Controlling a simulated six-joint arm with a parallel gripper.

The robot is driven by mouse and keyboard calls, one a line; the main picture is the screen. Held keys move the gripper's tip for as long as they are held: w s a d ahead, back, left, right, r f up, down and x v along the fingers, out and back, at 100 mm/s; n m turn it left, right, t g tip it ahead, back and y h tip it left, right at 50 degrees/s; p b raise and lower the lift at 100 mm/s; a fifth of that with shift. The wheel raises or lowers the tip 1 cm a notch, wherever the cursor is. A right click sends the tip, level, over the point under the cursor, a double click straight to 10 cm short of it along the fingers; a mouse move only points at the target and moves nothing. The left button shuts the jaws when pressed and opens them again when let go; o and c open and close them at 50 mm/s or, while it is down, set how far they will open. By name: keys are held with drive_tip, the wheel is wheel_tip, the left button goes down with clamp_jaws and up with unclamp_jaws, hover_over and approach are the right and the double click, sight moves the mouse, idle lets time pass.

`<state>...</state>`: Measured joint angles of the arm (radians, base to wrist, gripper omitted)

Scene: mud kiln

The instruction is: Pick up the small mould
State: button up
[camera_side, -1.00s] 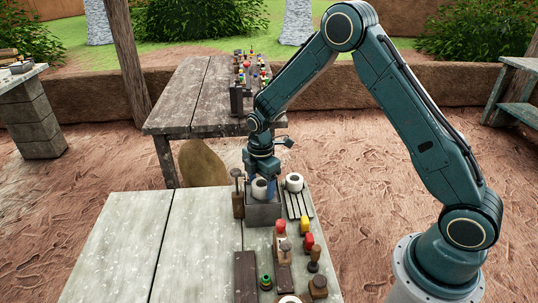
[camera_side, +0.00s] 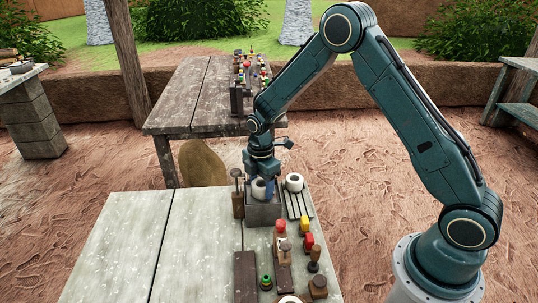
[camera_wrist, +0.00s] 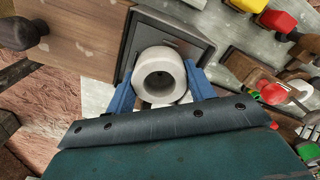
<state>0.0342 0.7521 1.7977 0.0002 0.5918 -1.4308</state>
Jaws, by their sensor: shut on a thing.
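The small mould looks to be a white hollow cylinder (camera_side: 259,188), seen from above as a thick ring (camera_wrist: 160,72) in the wrist view. It is upright at the grey open box (camera_side: 264,214), whose dark inside and rim (camera_wrist: 197,40) show behind it. My gripper (camera_wrist: 161,84) has a blue finger on each side of the mould and is shut on it. In the side view my gripper (camera_side: 263,184) points down at the box. The mould's lower part is hidden by the box and the fingers.
A similar white cylinder (camera_side: 294,182) stands on a slatted rack (camera_side: 299,204) right of the box. Stamps with red and yellow knobs (camera_side: 305,224) crowd the front right. The table's left part (camera_side: 130,245) is clear.

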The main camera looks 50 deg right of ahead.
drive_tip(key=shift+r, duration=0.1)
wheel_tip(320, 180, up, 20)
idle(0.7)
drive_tip(key=shift+d, duration=0.1)
idle(0.4)
drive_tip(key=m, duration=0.9)
hover_over(298, 207)
wheel_tip(298, 207, down, 7)
wheel_tip(298, 207, down, 16)
drive_tip(key=shift+d+f, duration=0.15)
drive_tip(key=shift+f, duration=0.1)
drive_tip(key=shift+f, duration=0.1)
drive_tip(key=shift+f, duration=1.8)
drive_tip(key=shift+f, duration=0.2)
